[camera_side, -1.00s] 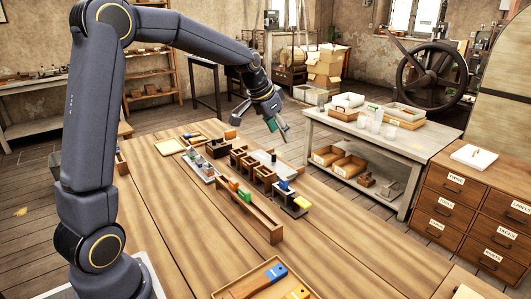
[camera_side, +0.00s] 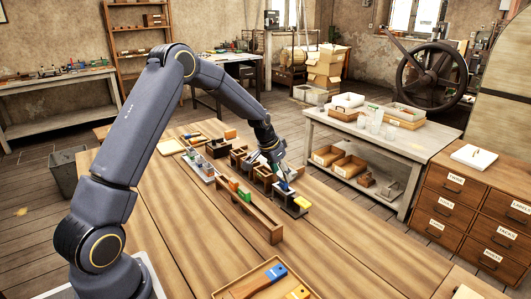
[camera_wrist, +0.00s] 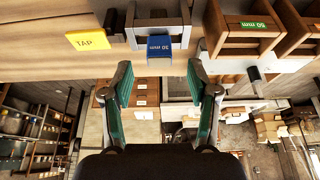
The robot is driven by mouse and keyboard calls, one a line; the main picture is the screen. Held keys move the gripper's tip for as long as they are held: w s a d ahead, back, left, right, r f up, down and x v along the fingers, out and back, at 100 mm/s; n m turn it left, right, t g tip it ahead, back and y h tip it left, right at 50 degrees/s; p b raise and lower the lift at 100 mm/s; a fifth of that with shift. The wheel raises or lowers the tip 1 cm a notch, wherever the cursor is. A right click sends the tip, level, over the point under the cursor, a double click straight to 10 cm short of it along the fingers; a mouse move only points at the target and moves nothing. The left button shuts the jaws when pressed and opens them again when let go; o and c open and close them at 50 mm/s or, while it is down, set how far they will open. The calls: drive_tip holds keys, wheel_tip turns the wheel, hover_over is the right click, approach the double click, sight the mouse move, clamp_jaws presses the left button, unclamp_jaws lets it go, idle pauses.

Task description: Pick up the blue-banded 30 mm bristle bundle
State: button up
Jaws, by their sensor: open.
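A blue block marked 30 mm (camera_wrist: 160,47) shows in the wrist view, just ahead of and between my fingertips, on a grey metal holder (camera_wrist: 158,22). I cannot make out the bristle bundle itself. In the side view a small blue patch (camera_side: 285,186) sits at the near end of the row of wooden boxes, right below my gripper (camera_side: 283,176).
A wooden box with a green 50 mm label (camera_wrist: 254,26) stands close on the right in the wrist view. A yellow TAP plate (camera_wrist: 87,40) is on the left. A long wooden rack (camera_side: 255,221) and a tray of tools (camera_side: 225,292) lie nearer on the bench.

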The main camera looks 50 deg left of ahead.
sight(283, 179)
drive_tip(key=x, duration=0.4)
drive_tip(key=shift+f, duration=0.15)
drive_tip(key=c, duration=1.1)
